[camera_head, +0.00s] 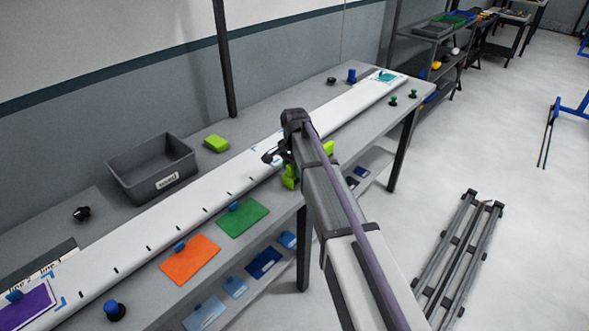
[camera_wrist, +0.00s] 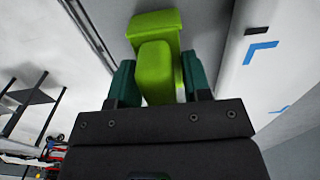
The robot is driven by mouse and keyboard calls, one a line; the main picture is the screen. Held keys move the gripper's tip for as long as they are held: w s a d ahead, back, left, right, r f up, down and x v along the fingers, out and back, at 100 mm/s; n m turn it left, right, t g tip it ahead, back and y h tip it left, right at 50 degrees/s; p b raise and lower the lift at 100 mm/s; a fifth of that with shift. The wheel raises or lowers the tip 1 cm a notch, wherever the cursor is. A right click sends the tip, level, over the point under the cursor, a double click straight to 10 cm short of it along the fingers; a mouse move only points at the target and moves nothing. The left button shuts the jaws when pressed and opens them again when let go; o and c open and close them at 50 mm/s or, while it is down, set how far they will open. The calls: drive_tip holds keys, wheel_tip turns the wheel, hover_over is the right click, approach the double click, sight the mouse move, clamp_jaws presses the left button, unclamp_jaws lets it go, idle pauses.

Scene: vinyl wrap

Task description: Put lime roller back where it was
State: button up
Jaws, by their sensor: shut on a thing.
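My gripper (camera_wrist: 158,82) is shut on the lime roller, its dark teal fingers on both sides of the handle. In the wrist view the lime roller (camera_wrist: 153,24) shows its handle between the fingers and a wider block end beyond. In the head view the lime roller (camera_head: 290,181) shows in part beside my arm at the bench's front edge, right of the green sheet; my arm hides the rest. I cannot tell whether it touches the bench. A separate lime block (camera_head: 216,143) lies behind the white strip.
The long white strip (camera_head: 205,205) with blue corner marks runs along the bench. Orange (camera_head: 190,259) and green (camera_head: 242,217) sheets lie along its front. A grey bin (camera_head: 190,166) stands behind it. Dark green pieces (camera_head: 413,94) stand at the far right end.

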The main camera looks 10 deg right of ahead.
drive_tip(key=shift+s+f+b, duration=0.1)
drive_tip(key=shift+f+b, duration=0.25)
drive_tip(key=shift+f, duration=0.05)
drive_tip(key=shift+c, duration=1.2)
drive_tip(key=o, duration=1.2)
wheel_tip(320, 180, up, 14)
drive_tip(key=f+p, duration=0.1)
drive_tip(key=p, duration=1.3)
drive_tip(key=s+n, duration=1)
drive_tip(key=s, duration=1.7)
drive_tip(key=shift+d+n+b, duration=0.2)
drive_tip(key=shift+n+b, duration=0.15)
drive_tip(key=shift+n, duration=0.05)
